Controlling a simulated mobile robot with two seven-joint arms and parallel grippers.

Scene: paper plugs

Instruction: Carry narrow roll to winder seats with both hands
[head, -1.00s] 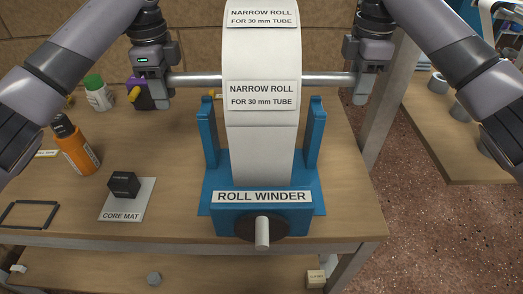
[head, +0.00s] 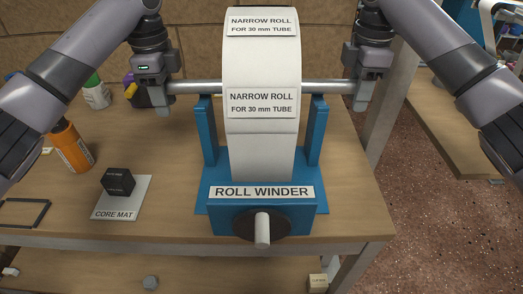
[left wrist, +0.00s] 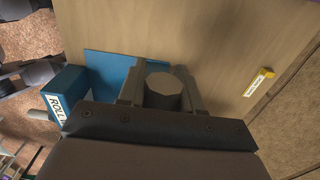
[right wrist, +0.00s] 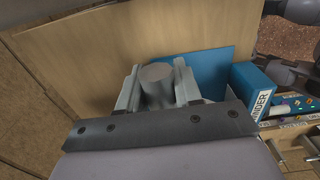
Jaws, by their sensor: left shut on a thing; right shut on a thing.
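The narrow roll (head: 262,55) is a wide white paper roll on a grey metal bar (head: 318,87). It hangs between the two blue uprights of the roll winder (head: 262,220), with the bar across the tops of the uprights. I cannot tell whether the bar touches the seats. My left gripper (head: 160,88) is shut on the bar's left end, and the bar end shows between the fingers in the left wrist view (left wrist: 163,90). My right gripper (head: 364,88) is shut on the bar's right end, also seen in the right wrist view (right wrist: 157,85).
A core mat (head: 121,207) with a black cube (head: 118,182) lies left of the winder. An orange bottle (head: 72,148) and a green-capped white bottle (head: 97,93) stand further left. A black frame (head: 22,213) lies at the front left. Bare table lies right of the winder.

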